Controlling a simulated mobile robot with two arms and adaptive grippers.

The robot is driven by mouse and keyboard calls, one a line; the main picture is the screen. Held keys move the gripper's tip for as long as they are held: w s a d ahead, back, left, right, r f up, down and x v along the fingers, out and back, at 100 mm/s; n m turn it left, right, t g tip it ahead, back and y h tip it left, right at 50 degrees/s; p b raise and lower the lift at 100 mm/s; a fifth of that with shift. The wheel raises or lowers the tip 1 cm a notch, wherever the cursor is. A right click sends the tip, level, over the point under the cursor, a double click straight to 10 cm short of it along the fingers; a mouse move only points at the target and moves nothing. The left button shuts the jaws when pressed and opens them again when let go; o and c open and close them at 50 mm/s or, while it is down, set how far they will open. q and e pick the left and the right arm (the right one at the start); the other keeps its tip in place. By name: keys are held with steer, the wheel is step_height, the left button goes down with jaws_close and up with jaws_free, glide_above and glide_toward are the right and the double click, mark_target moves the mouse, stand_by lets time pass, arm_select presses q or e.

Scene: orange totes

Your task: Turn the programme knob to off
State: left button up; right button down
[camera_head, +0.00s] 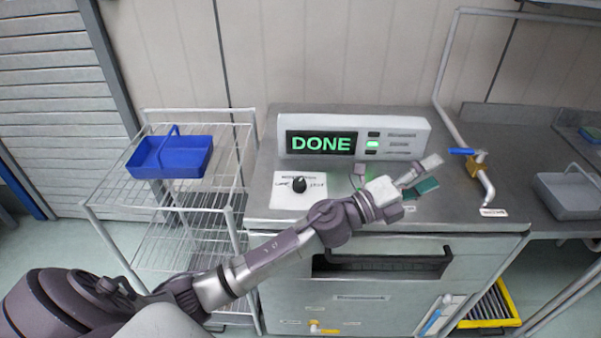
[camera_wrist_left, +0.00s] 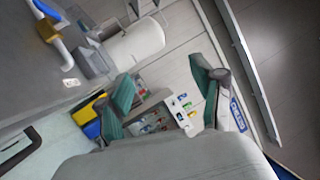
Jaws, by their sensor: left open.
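The programme knob (camera_head: 299,184) is a small black knob on a white label plate (camera_head: 276,194) on the steel top. Its pointer direction is too small to tell. Behind it a grey panel (camera_head: 408,128) has a display (camera_head: 320,143) reading DONE in green, with a lit green button beside it. My left gripper (camera_head: 428,175) is open and empty, to the right of the knob and apart from it. Its teal-padded fingers, spread apart, also show in the left wrist view (camera_wrist_left: 165,87); the knob does not. My right gripper is in neither view.
A wire rack (camera_head: 150,207) with a blue caddy (camera_head: 170,157) stands left. Right of my gripper are a tap with a blue handle (camera_head: 461,151) and a grey tub (camera_head: 568,195). A drawer handle (camera_head: 382,262) is below the counter edge. My left arm crosses the counter's front.

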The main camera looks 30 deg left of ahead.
arm_select(q)
steer(key=w+d+f+m+g+h, duration=0.1)
steer(key=d+f+m+g+h, duration=0.15)
steer(key=m+g, duration=0.7)
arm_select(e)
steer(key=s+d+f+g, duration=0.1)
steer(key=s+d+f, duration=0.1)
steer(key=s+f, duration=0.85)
arm_select(q)
steer(key=m+g+y, duration=0.6)
steer(key=g+y, duration=0.1)
steer(key=y, duration=0.9)
glide_toward(299, 182)
step_height(299, 182, down, 8)
steer(key=p, duration=0.3)
steer(key=shift+w+d, duration=0.1)
steer(key=shift+w, duration=0.1)
steer(key=shift+f, duration=0.55)
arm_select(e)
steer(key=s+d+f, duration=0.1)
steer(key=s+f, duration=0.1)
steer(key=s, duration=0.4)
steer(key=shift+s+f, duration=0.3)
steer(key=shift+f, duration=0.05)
